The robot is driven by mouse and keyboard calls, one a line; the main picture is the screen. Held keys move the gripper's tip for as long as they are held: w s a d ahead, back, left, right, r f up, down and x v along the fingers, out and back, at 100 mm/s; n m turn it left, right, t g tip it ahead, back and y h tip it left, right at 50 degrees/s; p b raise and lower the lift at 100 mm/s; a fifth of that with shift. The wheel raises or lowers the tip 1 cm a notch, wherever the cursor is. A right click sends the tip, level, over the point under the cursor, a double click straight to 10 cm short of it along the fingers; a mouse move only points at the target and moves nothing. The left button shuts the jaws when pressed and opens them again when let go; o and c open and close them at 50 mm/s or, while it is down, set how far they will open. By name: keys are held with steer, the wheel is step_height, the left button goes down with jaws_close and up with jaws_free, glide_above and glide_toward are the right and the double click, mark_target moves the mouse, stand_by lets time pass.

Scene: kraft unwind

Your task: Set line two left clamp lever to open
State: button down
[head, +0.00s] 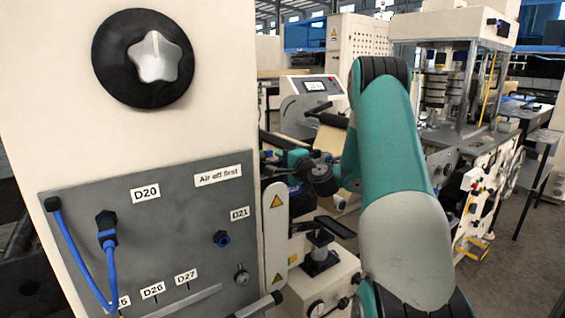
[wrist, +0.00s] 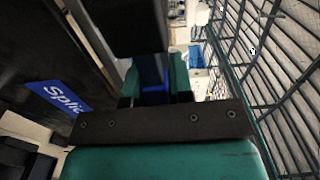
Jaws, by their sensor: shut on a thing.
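My gripper (wrist: 153,72) is seen from behind in the wrist view, its teal and dark body filling the bottom. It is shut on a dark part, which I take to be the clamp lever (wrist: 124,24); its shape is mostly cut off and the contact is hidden. In the head view my gripper (head: 282,157) is small, beyond the edge of the cream cabinet and left of my forearm. The lever cannot be made out there, so its angle is unclear.
A black flat handle (head: 335,227) sits on a block below my gripper. A blue "Splice" label (wrist: 60,95) is left in the wrist view.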

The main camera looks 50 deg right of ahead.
steer(key=w+a+r+n+b, duration=0.1)
steer(key=a+r+n+b, duration=0.4)
steer(key=n+b, duration=1)
steer(key=shift+r+n+b, duration=0.3)
steer(key=shift+b, duration=0.85)
steer(key=shift+w, duration=0.1)
steer(key=c, duration=1)
jaws_free()
steer(key=shift+r, duration=0.1)
steer(key=b+v, duration=0.3)
steer(key=v, duration=1.4)
steer(key=shift+s+a, duration=0.2)
